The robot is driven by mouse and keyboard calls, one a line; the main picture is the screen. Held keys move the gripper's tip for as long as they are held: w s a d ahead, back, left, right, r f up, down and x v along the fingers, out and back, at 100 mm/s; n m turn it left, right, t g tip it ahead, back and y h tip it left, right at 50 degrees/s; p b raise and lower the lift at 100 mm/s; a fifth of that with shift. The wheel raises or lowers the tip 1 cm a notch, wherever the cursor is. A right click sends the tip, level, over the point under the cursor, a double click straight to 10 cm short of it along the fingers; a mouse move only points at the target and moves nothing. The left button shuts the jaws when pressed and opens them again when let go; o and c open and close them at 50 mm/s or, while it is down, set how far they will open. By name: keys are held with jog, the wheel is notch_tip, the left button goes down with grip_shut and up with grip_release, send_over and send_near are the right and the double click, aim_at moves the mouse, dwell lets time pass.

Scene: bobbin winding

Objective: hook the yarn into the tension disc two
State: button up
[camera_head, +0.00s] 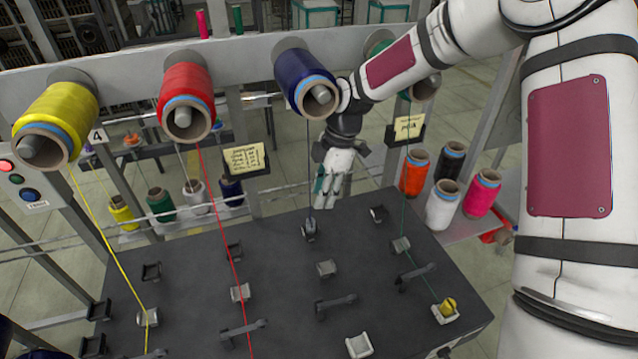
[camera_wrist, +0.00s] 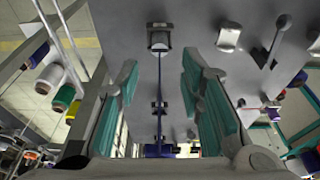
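The blue bobbin (camera_head: 305,82) sits on the top rail, and its dark blue yarn (camera_head: 308,160) hangs down to a small fitting (camera_head: 310,231) at the far edge of the dark panel. My gripper (camera_head: 325,203) points down beside this yarn, just above that far edge. In the wrist view my gripper (camera_wrist: 158,75) is open, its teal-padded fingers apart. The blue yarn (camera_wrist: 159,78) runs straight between them to a fitting (camera_wrist: 159,38), touching neither finger as far as I can see. I cannot tell which fitting is tension disc two.
The dark panel (camera_head: 190,280) carries several small fittings and bar-shaped guides. The red yarn (camera_head: 218,215), yellow yarn (camera_head: 110,250) and green yarn (camera_head: 404,190) cross it. A yellow piece (camera_head: 449,306) sits in a fitting at right. Spare spools (camera_head: 443,204) stand behind at right.

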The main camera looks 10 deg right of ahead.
aim_at(313, 220)
jog(key=shift+b+x, duration=1.25)
jog(key=shift+x, duration=3.25)
grip_shut()
jog(key=shift+r+p, duration=0.7)
jog(key=shift+r, duration=1.55)
